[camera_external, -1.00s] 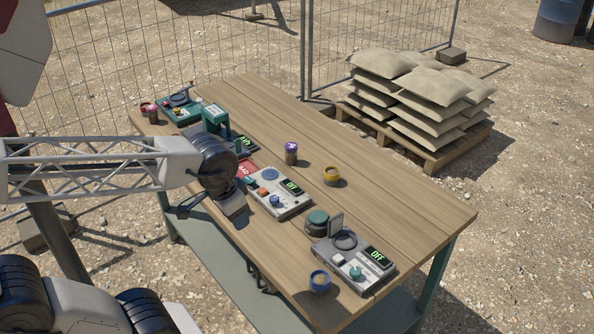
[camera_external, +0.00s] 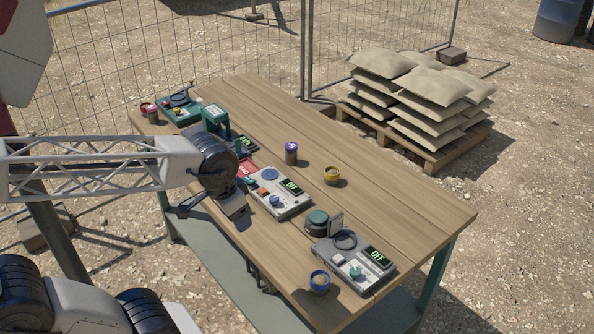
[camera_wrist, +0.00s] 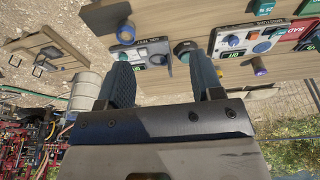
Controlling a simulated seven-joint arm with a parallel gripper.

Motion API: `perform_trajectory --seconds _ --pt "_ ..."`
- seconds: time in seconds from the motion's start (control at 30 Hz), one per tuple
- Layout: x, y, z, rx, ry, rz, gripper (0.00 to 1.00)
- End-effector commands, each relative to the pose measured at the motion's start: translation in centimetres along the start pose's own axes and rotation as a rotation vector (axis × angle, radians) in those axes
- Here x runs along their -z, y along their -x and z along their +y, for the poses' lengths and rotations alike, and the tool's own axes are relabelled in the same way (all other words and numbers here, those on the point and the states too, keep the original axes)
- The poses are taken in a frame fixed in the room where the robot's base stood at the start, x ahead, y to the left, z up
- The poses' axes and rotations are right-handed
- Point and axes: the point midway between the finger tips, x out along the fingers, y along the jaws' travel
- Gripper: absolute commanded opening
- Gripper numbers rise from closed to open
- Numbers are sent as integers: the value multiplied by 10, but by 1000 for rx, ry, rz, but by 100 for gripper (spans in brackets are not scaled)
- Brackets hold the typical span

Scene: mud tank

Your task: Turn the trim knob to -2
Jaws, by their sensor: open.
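No label in view is legible enough to tell which knob is the trim knob. A grey control box (camera_external: 283,195) with an OFF display stands mid-table and carries a blue knob (camera_external: 274,201). A second grey box (camera_external: 340,262) at the near right end also reads OFF and has a teal knob (camera_external: 355,272). In the wrist view, one box (camera_wrist: 143,53) shows between and beyond my fingers, and another (camera_wrist: 247,40) lies to the right. My gripper (camera_wrist: 162,62) is open and empty, its fingers apart. In the external view my wrist hides part of the table's left side.
A green device (camera_external: 182,108) stands at the far left end, near a green frame (camera_external: 215,118) and a red card (camera_external: 248,168). Purple-topped (camera_external: 291,153), yellow (camera_external: 331,175) and blue (camera_external: 320,281) containers stand on the table. The table's right middle is clear.

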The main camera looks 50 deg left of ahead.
Motion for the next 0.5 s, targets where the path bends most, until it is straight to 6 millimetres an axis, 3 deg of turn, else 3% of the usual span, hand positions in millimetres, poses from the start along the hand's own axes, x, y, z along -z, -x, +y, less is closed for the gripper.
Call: perform_trajectory --seconds 0.27,0.5 --pt "19 -7 -9 6 -22 -19 60" --pt "55 -23 -28 13 -69 -52 60"
